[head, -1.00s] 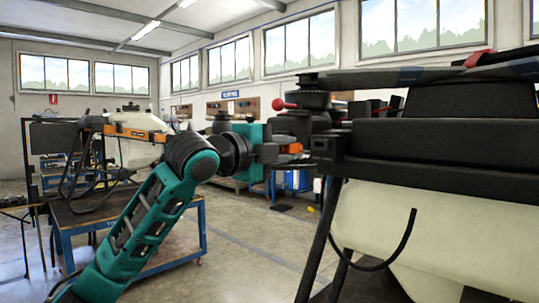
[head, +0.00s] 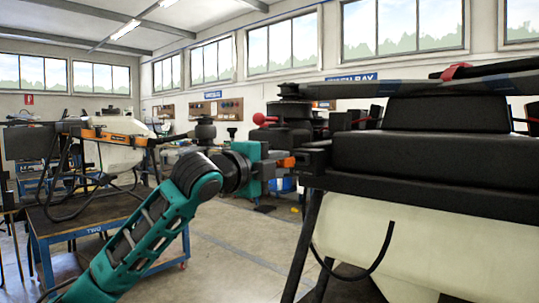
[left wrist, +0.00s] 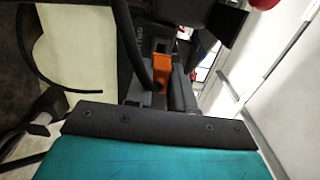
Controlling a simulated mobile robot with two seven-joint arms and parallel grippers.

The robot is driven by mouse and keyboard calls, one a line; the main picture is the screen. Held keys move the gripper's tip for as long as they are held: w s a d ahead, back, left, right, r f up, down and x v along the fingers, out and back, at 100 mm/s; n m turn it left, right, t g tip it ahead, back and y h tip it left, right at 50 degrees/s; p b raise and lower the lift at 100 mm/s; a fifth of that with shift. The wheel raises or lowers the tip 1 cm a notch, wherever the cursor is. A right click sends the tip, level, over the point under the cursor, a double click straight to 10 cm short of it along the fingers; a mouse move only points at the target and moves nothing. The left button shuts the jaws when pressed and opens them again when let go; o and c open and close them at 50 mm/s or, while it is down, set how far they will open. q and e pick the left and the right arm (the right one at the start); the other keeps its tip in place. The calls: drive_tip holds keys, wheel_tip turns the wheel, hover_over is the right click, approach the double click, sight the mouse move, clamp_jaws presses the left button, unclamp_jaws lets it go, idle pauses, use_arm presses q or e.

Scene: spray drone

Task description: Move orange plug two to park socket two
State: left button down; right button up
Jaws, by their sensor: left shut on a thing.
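The orange plug (head: 286,162) sits at the tip of my left gripper (head: 276,160), against the side of the large black drone body (head: 430,150) at the right. My left gripper is shut on it. In the left wrist view the orange plug (left wrist: 162,72) shows between the dark fingers, close to black parts of the drone. Whether the plug is inside a socket or only beside it cannot be told. No socket label is readable. My right gripper is not in view.
A blue cart (head: 95,240) marked TWO holds another drone with an orange arm (head: 110,135) at the left. A cream tank (head: 370,235) hangs under the near drone, with a black hose. Floor between them is clear.

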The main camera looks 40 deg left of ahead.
sight(289, 161)
use_arm(q)
drive_tip(key=shift+w+p, duration=0.35)
drive_tip(key=shift+w, duration=0.25)
drive_tip(key=shift+w+d, duration=0.1)
drive_tip(key=shift+w, duration=0.15)
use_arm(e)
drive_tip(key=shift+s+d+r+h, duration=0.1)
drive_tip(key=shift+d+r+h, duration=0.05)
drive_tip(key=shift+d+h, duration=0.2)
use_arm(q)
drive_tip(key=shift+p, duration=0.4)
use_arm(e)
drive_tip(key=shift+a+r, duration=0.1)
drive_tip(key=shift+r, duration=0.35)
use_arm(q)
drive_tip(key=shift+p, duration=0.65)
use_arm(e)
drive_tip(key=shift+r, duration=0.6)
